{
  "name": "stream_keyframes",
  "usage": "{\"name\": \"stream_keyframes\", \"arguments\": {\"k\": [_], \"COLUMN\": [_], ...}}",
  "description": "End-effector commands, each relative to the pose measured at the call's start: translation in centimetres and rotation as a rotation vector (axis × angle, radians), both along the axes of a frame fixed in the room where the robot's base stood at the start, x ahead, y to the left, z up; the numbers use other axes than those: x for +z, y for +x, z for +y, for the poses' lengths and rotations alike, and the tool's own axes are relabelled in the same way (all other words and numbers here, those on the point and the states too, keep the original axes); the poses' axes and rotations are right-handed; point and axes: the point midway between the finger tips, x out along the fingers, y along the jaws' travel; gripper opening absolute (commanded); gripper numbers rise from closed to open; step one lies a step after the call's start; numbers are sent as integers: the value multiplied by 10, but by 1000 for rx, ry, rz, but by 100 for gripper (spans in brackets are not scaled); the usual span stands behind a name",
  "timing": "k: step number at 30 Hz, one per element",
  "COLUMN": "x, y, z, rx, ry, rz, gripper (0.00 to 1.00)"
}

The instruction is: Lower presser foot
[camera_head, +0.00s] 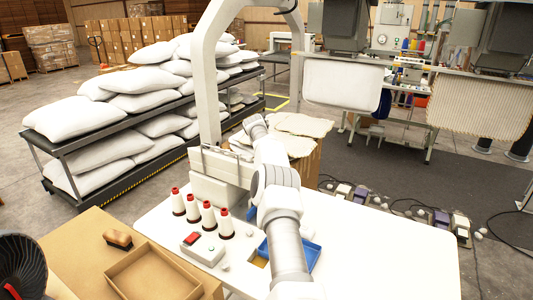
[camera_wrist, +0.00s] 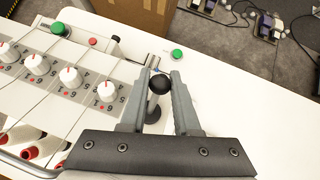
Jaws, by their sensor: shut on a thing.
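In the wrist view my gripper (camera_wrist: 163,78) is shut on a black ball knob (camera_wrist: 160,84), which sits between its two grey fingers. A metal rod shows just beyond the knob, and a dark round part lies below it; how they join is partly hidden. The presser foot itself cannot be made out. The sewing machine (camera_wrist: 85,75) lies to the left, with a row of white numbered dials on its grey face. In the head view the machine (camera_head: 222,167) stands on the white table (camera_head: 400,255), and my own arm hides my gripper and the knob.
Several thread cones (camera_head: 208,214) and a red-buttoned control box (camera_head: 202,248) stand left of my arm. A blue tray (camera_head: 312,254) lies beside the arm. A brush (camera_head: 118,239) and cardboard tray (camera_head: 155,275) are at lower left. The table's right side is clear.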

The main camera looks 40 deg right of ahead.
Motion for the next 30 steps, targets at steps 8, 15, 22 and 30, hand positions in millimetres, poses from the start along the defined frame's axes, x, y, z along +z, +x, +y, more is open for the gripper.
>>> {"name": "stream_keyframes", "arguments": {"k": [8,15,22,30], "x": [0,0,0,8], "y": [0,0,0,-3], "z": [0,0,0,6], "rx": [-1,-1,-1,2], "ry": [0,0,0,0], "rz": [-1,-1,-1,-1], "gripper": [0,60,60,60]}}
